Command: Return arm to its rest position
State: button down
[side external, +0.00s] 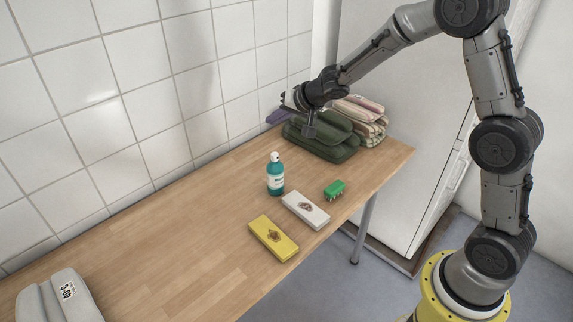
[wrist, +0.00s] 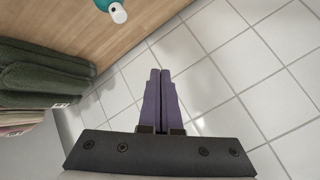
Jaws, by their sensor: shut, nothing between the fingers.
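My gripper (side external: 272,118) is raised above the far end of the wooden table, in front of the tiled wall and near the folded towels. In the wrist view its two purple fingers (wrist: 160,75) are together, with nothing between them, and point at the white tiles. My arm reaches in from the right, bent high over the table's far end. In the side view the wrist partly hides the wall and the towels behind it.
Folded green towels (side external: 322,138) and striped towels (side external: 362,115) lie at the table's far end. A teal bottle (side external: 275,177) stands upright near a white box (side external: 306,210), a yellow box (side external: 273,238) and a green brush (side external: 335,190).

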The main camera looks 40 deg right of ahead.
jog(key=s+r+t, duration=0.1)
jog(key=s+r, duration=0.1)
jog(key=r, duration=0.5)
jog(key=s+r+t, duration=0.1)
jog(key=s+r, duration=0.2)
jog(key=r, duration=0.3)
jog(key=s+d+r+h, duration=0.1)
jog(key=s+r+h, duration=0.2)
jog(key=s+r, duration=0.5)
jog(key=s+a+f+n+g+y, duration=0.1)
jog(key=s+f+n+g, duration=0.2)
jog(key=s, duration=1)
jog(key=s+a+f+n+g+y, duration=0.1)
jog(key=s+a+f+n+g, duration=0.1)
jog(key=s+f, duration=0.7)
jog(key=s+n+g, duration=0.1)
jog(key=s+n, duration=0.1)
jog(key=s, duration=0.2)
jog(key=shift+a+f+n, duration=0.15)
jog(key=shift+f+n, duration=0.05)
jog(key=shift+n, duration=0.2)
